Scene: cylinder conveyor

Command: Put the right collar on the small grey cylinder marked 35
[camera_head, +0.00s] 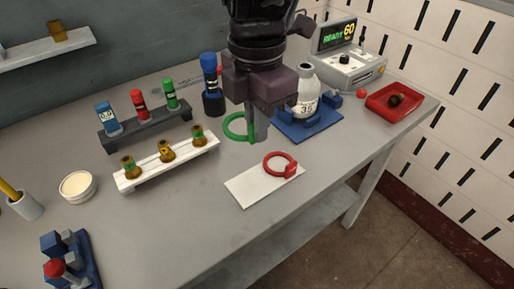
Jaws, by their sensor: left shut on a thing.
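The small grey cylinder marked 35 (305,108) looks like a pale bottle with a narrower neck and stands upright on a blue base (310,130). No collar shows around its neck. My left gripper (258,133) comes down from the top and is shut on a green collar (229,130). The ring sticks out to the left of the fingers, above the table and to the left of the cylinder. A red collar (270,171) with a small block on its side lies on a white plate (245,191) in front. My right gripper is not in view.
A machine (348,70) reading READY 60 and a red tray (385,104) stand right of the cylinder. A blue tool (209,85) stands behind the gripper. A dark rack (150,127) and a white rack (185,163) stand left.

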